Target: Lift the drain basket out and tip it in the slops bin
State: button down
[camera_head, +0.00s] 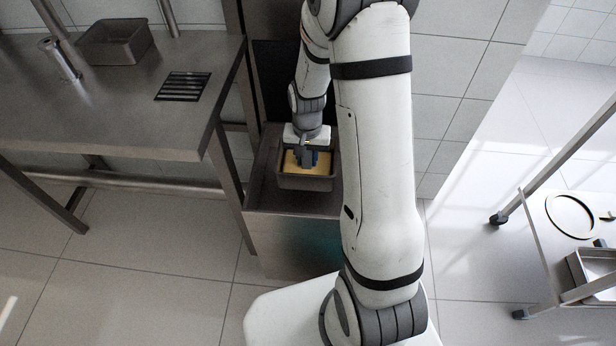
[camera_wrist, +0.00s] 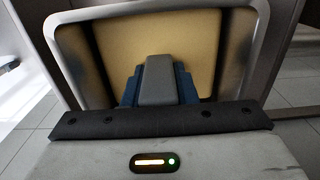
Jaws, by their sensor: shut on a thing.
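The drain basket, as I take it, is a rectangular metal pan (camera_head: 306,183) with a tan-yellow inside, at the top of a steel cabinet in the head view. The pan's rim (camera_wrist: 262,25) and tan inside fill the upper wrist view. My gripper (camera_head: 307,158) reaches down into the middle of the pan, its grey and blue fingers (camera_wrist: 158,75) shut. The part they hold is hidden behind them. I cannot tell whether the pan is resting or slightly raised. I cannot make out a slops bin for certain.
A steel bench (camera_head: 95,115) at left carries an empty metal pan (camera_head: 113,42) and a dark slotted grate (camera_head: 183,86). The steel cabinet (camera_head: 290,235) stands beside it. A trolley (camera_head: 538,250) at right holds a dark ring (camera_head: 572,216) and a metal pan (camera_head: 590,268). Floor in front is clear.

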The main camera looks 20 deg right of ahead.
jog(key=shift+r+p, duration=2.8)
jog(key=shift+r, duration=1.15)
jog(key=shift+r+p, duration=0.1)
jog(key=shift+p, duration=0.2)
